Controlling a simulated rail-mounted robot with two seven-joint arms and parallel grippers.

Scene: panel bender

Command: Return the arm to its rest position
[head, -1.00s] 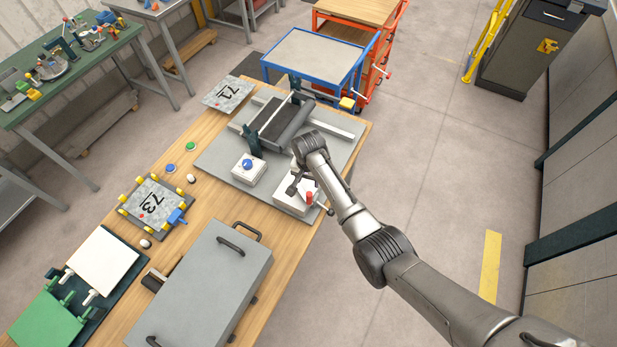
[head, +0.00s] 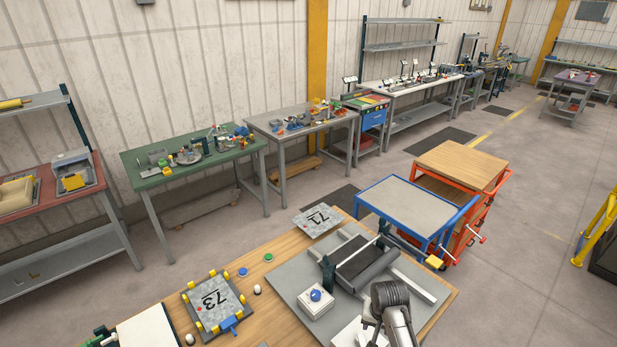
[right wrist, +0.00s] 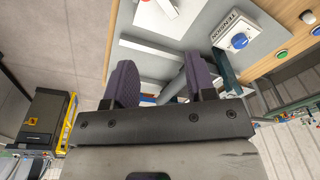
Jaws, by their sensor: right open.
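My right arm rises from the bottom of the head view, with its wrist over the bender's grey base plate (head: 290,278). Its fingers are hidden there. In the right wrist view my right gripper (right wrist: 162,84) has its two dark ribbed fingers apart, with no object held between them. The bender's dark roller (head: 372,265) lies just beyond the wrist. The white box with a blue knob (head: 315,295) stands to its left, and this knob box, labelled TENSION, also shows in the right wrist view (right wrist: 236,28). My left gripper is not in view.
Plate 73 (head: 213,298) sits among yellow stops on the wooden bench; plate 71 (head: 318,220) lies at its far edge. A blue cart (head: 405,208) and an orange cart (head: 462,165) stand behind the bender. Open floor (head: 540,270) lies at the right.

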